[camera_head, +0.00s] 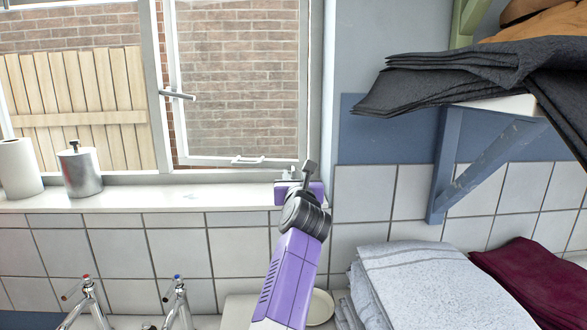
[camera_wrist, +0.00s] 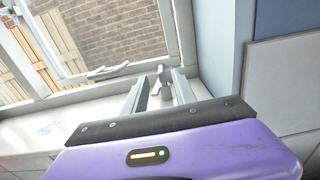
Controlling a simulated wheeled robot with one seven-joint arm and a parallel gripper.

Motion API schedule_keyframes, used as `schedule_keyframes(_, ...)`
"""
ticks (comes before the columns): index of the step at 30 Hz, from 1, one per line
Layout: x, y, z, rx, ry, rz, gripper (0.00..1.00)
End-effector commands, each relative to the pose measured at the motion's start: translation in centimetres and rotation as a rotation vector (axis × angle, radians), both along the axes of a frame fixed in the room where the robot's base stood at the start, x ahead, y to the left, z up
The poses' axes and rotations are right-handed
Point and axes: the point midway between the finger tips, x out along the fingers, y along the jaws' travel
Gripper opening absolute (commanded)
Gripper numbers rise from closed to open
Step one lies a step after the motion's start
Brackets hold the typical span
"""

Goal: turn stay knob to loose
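My gripper (camera_head: 300,175) is at the right end of the window sill, by the lower right corner of the window frame. In the wrist view my gripper (camera_wrist: 159,84) has its two grey fingers apart. A small grey upright piece, apparently the stay knob (camera_wrist: 155,86), shows between or just beyond the fingertips. I cannot tell whether the fingers touch it. In the head view the knob is not clearly told apart from my fingers. A white window handle (camera_head: 247,160) sits on the lower sash rail to the left; it also shows in the wrist view (camera_wrist: 108,70).
The window frame (camera_head: 318,90) rises close to my gripper's right. A steel canister (camera_head: 80,172) and a white roll (camera_head: 18,168) stand on the left of the sill (camera_head: 190,198). A bracketed shelf (camera_head: 505,106) with dark cloth is right. Folded towels (camera_head: 430,285) lie below.

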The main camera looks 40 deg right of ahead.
Motion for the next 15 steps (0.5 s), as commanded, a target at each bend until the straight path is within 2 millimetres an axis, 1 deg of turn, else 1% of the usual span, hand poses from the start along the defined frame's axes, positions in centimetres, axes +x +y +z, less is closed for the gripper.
schedule_keyframes(5,1.5,-1.2,0.1,-0.001,0.002,-0.002,0.33)
schedule_keyframes(9,3.2,-2.3,0.2,-0.002,0.003,-0.002,0.33)
schedule_keyframes(15,5.1,-3.6,0.1,-0.002,0.002,-0.002,0.33)
